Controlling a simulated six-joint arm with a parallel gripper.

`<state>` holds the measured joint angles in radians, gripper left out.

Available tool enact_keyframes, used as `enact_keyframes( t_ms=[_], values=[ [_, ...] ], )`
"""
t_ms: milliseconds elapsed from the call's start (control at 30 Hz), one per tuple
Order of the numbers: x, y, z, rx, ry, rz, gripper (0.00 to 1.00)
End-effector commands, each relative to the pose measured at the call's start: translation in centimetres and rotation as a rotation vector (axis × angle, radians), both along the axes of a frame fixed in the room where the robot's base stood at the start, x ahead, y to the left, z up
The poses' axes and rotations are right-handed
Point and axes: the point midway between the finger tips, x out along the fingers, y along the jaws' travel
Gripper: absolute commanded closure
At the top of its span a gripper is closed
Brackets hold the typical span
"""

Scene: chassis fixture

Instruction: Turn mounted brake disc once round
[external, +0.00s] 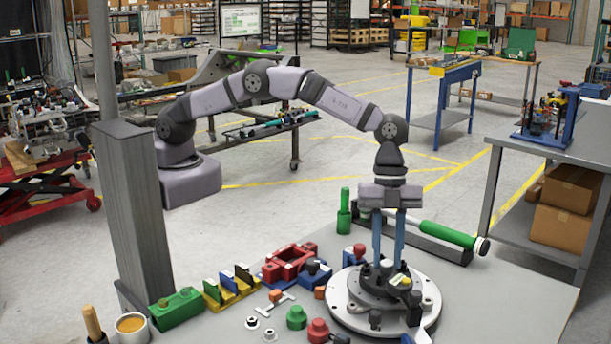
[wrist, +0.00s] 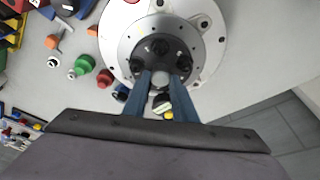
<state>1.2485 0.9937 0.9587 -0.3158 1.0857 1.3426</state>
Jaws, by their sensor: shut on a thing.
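The mounted brake disc (external: 428,312) is a pale round plate lying flat on the bench, with a dark hub (external: 372,290) at its middle. In the wrist view the disc (wrist: 118,28) shows holes round its rim, and dark bolts stand on the hub (wrist: 160,48). My gripper (external: 388,264) points straight down with its two blue fingers at the hub. In the wrist view the gripper (wrist: 163,76) is shut on a part at the hub's near edge; the exact contact is partly hidden by the fingers.
A green-handled tool (external: 440,233) lies behind the disc, with a green upright bottle (external: 344,212) beside it. Red and green knobs (external: 297,317), a red block (external: 290,262), coloured plates (external: 232,285) and a cup (external: 132,328) crowd the left. The bench's right side is clear.

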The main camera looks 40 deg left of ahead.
Motion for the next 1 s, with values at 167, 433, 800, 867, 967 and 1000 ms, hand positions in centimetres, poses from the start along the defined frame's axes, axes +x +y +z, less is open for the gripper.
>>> enact_keyframes(
  t_ms=[167,433,800,867,967,1000],
  values=[
    [-0.69,0.70,-0.70,0.027,0.012,0.114,0.95],
    [-0.65,0.67,-0.55,0.027,0.013,0.278,0.95],
    [-0.66,0.71,-0.51,0.028,0.011,0.443,0.95],
    [-0.66,0.73,-0.54,0.028,0.010,0.491,0.95],
    [-0.62,0.72,-0.52,0.029,0.010,0.551,0.95],
    [-0.60,0.71,-0.53,0.028,0.010,0.566,0.95]
  ],
)
